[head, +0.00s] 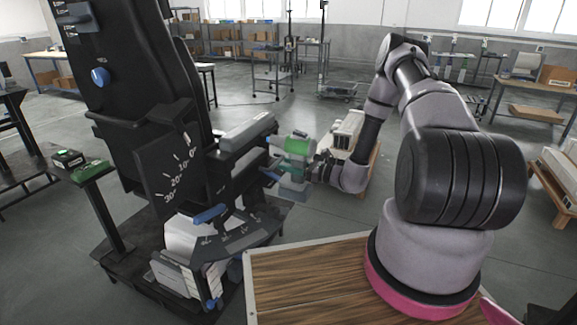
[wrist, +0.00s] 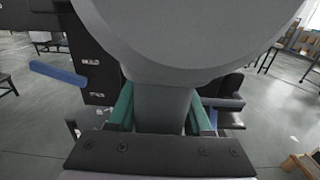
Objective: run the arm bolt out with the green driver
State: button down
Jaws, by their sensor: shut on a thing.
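The driver (head: 298,146) has a green band on a grey body and stands roughly upright at the right side of the black chair's armrest (head: 247,132). My gripper (head: 291,166) is shut around its grey body. In the wrist view, the teal fingers of my gripper (wrist: 160,118) lie on both sides of the grey driver body (wrist: 165,100), whose wide round part fills the top of the picture. The arm bolt cannot be made out. The driver's working end is hidden, so I cannot tell whether it touches the bolt.
The black chair (head: 140,75) carries an angle scale (head: 178,170) and a blue lever (head: 210,214). A post with a green-topped stand (head: 91,171) is at left. A wood-topped surface (head: 305,280) is in front. Shelves and carts stand far back; the floor between is open.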

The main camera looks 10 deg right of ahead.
aim_at(305, 168)
jog(key=shift+d, duration=0.15)
jog(key=shift+v, duration=2.45)
jog(key=shift+v, duration=2)
